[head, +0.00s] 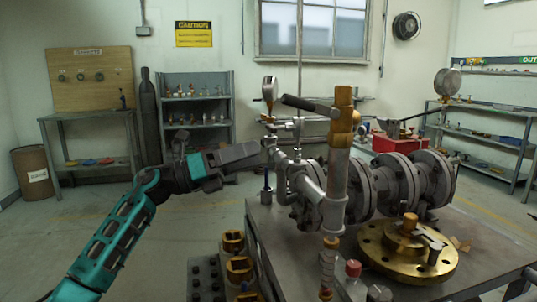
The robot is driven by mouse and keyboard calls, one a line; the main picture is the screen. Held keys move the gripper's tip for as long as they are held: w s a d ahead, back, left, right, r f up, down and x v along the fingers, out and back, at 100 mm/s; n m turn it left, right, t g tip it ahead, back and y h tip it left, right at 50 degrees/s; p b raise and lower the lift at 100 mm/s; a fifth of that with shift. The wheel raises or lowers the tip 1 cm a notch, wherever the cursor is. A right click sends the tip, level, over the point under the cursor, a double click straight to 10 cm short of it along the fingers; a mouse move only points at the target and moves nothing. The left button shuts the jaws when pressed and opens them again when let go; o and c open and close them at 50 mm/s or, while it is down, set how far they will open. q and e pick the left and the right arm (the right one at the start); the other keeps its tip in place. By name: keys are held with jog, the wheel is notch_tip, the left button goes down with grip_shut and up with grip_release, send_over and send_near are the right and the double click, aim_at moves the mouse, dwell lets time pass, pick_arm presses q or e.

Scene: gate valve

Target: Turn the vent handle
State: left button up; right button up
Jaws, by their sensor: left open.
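The valve assembly (376,192) is a grey flanged body lying across the workbench (480,262), with thin piping and a gauge (269,90) at its left end. A dark lever handle (308,104) points left from a brass-topped upright pipe (336,190). Small silver fittings with a cross handle (296,124) sit just below it; I cannot tell which of these is the vent handle. My left gripper (266,150) reaches in from the left, open, with its tips close to the fittings at the left end; contact cannot be made out. My right gripper is not in view.
A brass flange (408,250) lies on the bench front, near a small red-capped item (353,268). Brass nuts (238,268) stand at lower left. A red box (398,142) is behind the valve. Shelves line the walls; the floor at left is open.

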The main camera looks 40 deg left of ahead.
aim_at(268, 126)
pick_arm(q)
jog(key=s+a+r+m+g+y+b, duration=0.2)
jog(key=s+a+r+m+y, duration=0.15)
jog(key=a+r+m, duration=0.2)
jog(key=shift+t+h, duration=0.25)
jog(key=shift+t, duration=0.05)
jog(key=p+x, duration=0.1)
jog(key=x, duration=1.1)
jog(key=shift+w+a, duration=0.1)
jog(key=shift+w, duration=0.05)
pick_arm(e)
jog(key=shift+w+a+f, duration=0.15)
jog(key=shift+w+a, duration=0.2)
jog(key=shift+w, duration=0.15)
pick_arm(q)
jog(key=c, duration=1)
jog(key=shift+p, duration=0.3)
jog(key=shift+c, duration=0.2)
